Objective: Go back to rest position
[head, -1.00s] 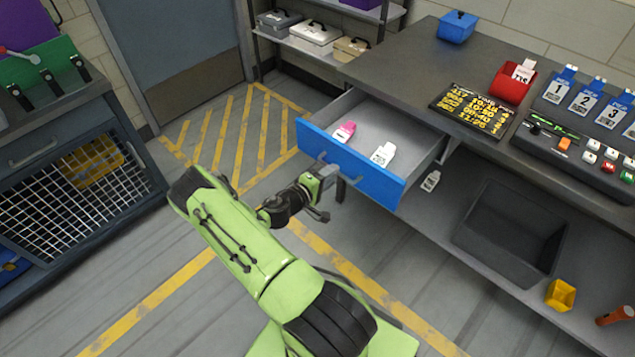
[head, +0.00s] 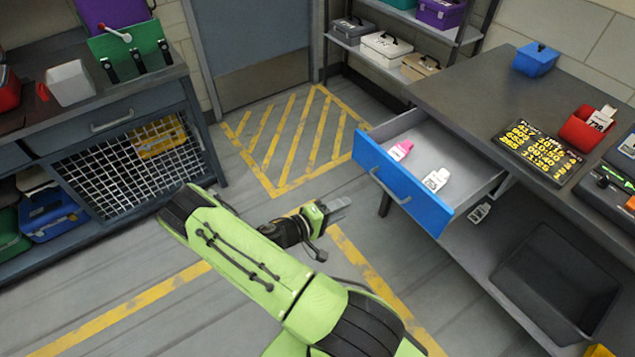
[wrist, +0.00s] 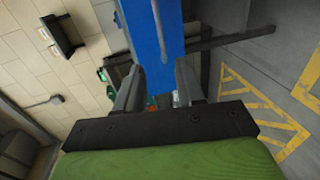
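My gripper (head: 341,209) is at the end of my green arm, out in front of the blue-fronted drawer (head: 404,186) and apart from it. The drawer stands open, with a pink tag (head: 401,150) and a white tag (head: 436,180) lying inside. In the wrist view, the two grey fingers of my gripper (wrist: 160,88) are spread apart with nothing between them. The blue drawer front (wrist: 155,30) shows beyond the fingertips.
A dark counter (head: 470,95) is at the right, with a yellow-lettered board (head: 540,150), a red bin (head: 585,130) and a blue box (head: 536,59). A dark open crate (head: 555,280) sits below. A workbench (head: 95,105) stands left. Striped floor (head: 290,140) is clear.

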